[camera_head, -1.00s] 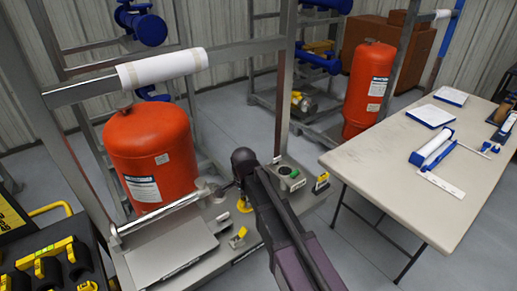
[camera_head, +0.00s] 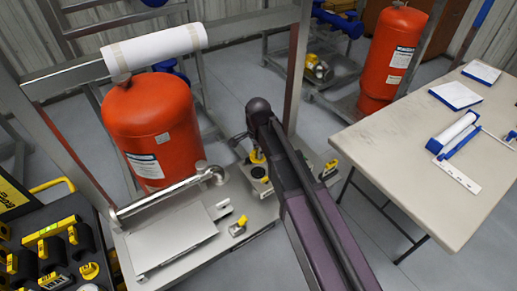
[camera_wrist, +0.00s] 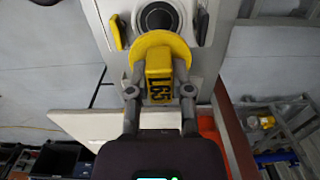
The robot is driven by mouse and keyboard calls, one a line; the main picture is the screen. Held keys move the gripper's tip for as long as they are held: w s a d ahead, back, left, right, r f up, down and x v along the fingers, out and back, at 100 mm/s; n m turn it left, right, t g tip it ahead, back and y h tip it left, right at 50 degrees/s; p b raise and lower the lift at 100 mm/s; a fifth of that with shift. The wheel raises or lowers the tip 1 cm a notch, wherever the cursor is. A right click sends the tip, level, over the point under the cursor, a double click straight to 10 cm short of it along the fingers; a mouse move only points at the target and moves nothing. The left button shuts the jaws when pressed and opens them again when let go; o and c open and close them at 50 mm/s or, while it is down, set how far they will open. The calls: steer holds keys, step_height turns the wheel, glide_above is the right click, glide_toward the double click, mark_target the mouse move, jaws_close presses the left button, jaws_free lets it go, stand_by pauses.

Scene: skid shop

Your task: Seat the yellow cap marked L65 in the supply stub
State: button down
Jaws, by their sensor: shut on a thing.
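The yellow cap (camera_wrist: 160,48) has a round flange and a block grip marked L65. My gripper (camera_wrist: 160,92) is shut on this grip, with a finger on each side. In the wrist view the round dark stub opening (camera_wrist: 158,18) lies just beyond the cap, and the flange overlaps its near edge. In the head view the cap (camera_head: 257,157) shows under my gripper (camera_head: 252,143), close to a dark stub (camera_head: 258,171) on the grey skid. The cap looks apart from the opening's centre; its height above the stub cannot be told. My arm hides part of the skid.
A red tank (camera_head: 150,125) and a metal pipe (camera_head: 170,193) stand left of the stub. A yellow-marked fitting (camera_head: 238,226) sits nearer on the skid (camera_head: 215,245). A tray of black and yellow parts is at lower left; a table (camera_head: 400,125) stands right.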

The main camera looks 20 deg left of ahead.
steer(key=shift+f, duration=0.2)
steer(key=b, duration=0.4)
glide_above(258, 173)
steer(key=shift+w+f, duration=0.1)
steer(key=shift+f, duration=1.95)
steer(key=shift+f+b, duration=2.15)
steer(key=shift+b, duration=0.25)
stand_by(0.9)
steer(key=shift+c, duration=2.2)
jaws_free()
steer(key=shift+c, duration=0.8)
steer(key=shift+r, duration=0.2)
